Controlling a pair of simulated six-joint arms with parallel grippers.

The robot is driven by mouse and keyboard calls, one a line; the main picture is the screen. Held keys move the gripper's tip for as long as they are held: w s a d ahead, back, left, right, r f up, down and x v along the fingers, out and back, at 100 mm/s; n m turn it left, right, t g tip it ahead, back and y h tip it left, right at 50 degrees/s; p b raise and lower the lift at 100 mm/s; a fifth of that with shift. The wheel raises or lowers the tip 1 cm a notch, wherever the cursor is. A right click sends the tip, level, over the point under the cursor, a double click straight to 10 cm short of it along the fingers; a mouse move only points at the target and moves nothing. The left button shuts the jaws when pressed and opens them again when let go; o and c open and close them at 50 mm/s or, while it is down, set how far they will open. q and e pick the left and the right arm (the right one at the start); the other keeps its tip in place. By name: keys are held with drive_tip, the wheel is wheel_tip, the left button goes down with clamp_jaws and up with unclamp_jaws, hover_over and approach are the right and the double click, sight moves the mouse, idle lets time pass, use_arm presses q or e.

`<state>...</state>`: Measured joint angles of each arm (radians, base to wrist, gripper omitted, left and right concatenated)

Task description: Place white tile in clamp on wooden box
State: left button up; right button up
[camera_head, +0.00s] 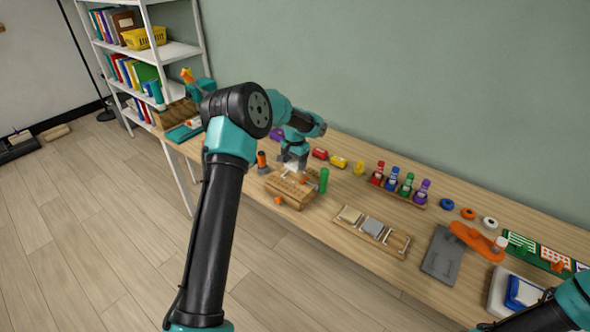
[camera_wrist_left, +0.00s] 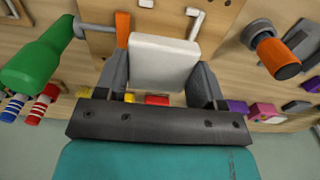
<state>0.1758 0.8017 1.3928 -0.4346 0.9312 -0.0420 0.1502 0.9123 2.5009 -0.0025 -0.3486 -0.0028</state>
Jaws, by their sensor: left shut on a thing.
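My left gripper (camera_head: 291,162) is shut on the white tile (camera_wrist_left: 162,62), which sits between its two fingers in the left wrist view. In the head view the gripper and tile are over the wooden box (camera_head: 289,199). The clamp's orange jaw (camera_wrist_left: 122,30) is right beside the tile in the wrist view; I cannot tell if they touch. A metal rod runs from it to a green handle (camera_wrist_left: 35,55), which also shows at the box's right in the head view (camera_head: 323,180). My right gripper is out of view.
A wooden rack (camera_head: 385,249) with a beige tile (camera_head: 350,215) and a grey tile (camera_head: 372,227) lies to the right. Colored bottles (camera_head: 407,184) stand behind. An orange-topped tool (camera_head: 262,160) stands left of the box. A dark grey plate (camera_head: 442,256) lies farther right.

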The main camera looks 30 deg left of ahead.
sight(295, 177)
use_arm(q)
drive_tip(key=shift+f, duration=1.75)
drive_tip(key=shift+f, duration=0.65)
drive_tip(key=o, duration=0.9)
drive_tip(key=shift+s+f, duration=0.1)
drive_tip(key=shift+o, duration=0.4)
drive_tip(key=shift+d, duration=0.1)
drive_tip(key=shift+d+f, duration=0.1)
drive_tip(key=r, duration=1.3)
drive_tip(key=shift+a+r, duration=0.2)
drive_tip(key=shift+r, duration=0.2)
